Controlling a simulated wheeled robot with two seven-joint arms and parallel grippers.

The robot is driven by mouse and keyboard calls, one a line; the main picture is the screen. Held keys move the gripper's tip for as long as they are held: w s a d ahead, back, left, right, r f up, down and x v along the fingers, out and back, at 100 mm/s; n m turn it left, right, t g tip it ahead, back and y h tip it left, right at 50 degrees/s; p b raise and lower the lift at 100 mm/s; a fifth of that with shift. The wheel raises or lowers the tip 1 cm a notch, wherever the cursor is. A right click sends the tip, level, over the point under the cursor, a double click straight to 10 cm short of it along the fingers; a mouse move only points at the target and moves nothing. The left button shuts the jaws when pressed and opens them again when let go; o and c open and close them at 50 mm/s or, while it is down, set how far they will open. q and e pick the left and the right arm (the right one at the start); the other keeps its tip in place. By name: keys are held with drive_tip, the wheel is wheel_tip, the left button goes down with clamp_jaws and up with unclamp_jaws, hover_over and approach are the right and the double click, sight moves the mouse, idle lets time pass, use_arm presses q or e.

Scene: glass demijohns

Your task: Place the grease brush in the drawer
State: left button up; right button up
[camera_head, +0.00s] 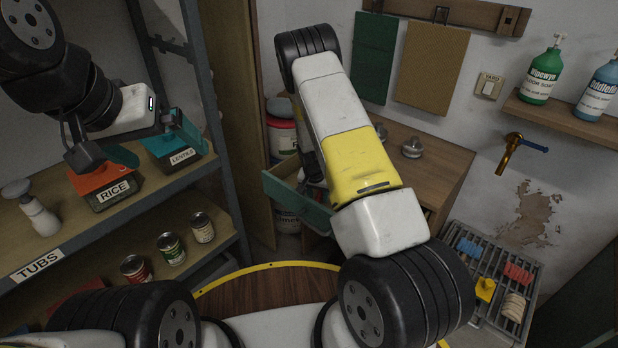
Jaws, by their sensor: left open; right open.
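A drawer with a teal front (297,203) stands pulled open from the wooden cabinet, left of my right arm. My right arm covers part of its inside. No grease brush can be made out with certainty; small blue (469,247), red (518,273) and beige (513,307) brush-like things lie on a rack at the lower right. My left gripper (128,150) is open and empty, over the upper shelf near the bins. My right gripper (312,168) shows only as a dark part at the drawer, mostly hidden behind my forearm; its fingertips are not clear.
The left shelf holds a RICE bin (112,190), a LENTILS bin (172,152) and several cans (171,248). A yellow thing (485,289) lies on the metal rack (480,322). Metal knobs (412,148) sit on the cabinet top (445,168). A brass tap (508,155) juts from the wall.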

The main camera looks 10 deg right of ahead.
drive_tip(key=s+a+r+n+y, duration=0.1)
drive_tip(key=s+r, duration=0.4)
drive_tip(key=r, duration=0.7)
drive_tip(key=s+a+r+n+t+y, duration=0.15)
drive_tip(key=s+r, duration=0.25)
drive_tip(key=r, duration=0.8)
drive_tip(key=s+a+r+y, duration=0.1)
drive_tip(key=s+r, duration=0.4)
drive_tip(key=r, duration=0.7)
drive_tip(key=s+r+n, duration=0.1)
drive_tip(key=s+r, duration=0.2)
drive_tip(key=s, duration=0.3)
drive_tip(key=s+r+n+t, duration=0.1)
drive_tip(key=s+r, duration=0.2)
drive_tip(key=s, duration=0.3)
drive_tip(key=s+r+n, duration=0.2)
drive_tip(key=s+r, duration=0.1)
drive_tip(key=s, duration=0.3)
drive_tip(key=shift+s+a+r+t, duration=0.3)
drive_tip(key=shift+a+r+t, duration=0.05)
drive_tip(key=shift+r, duration=0.05)
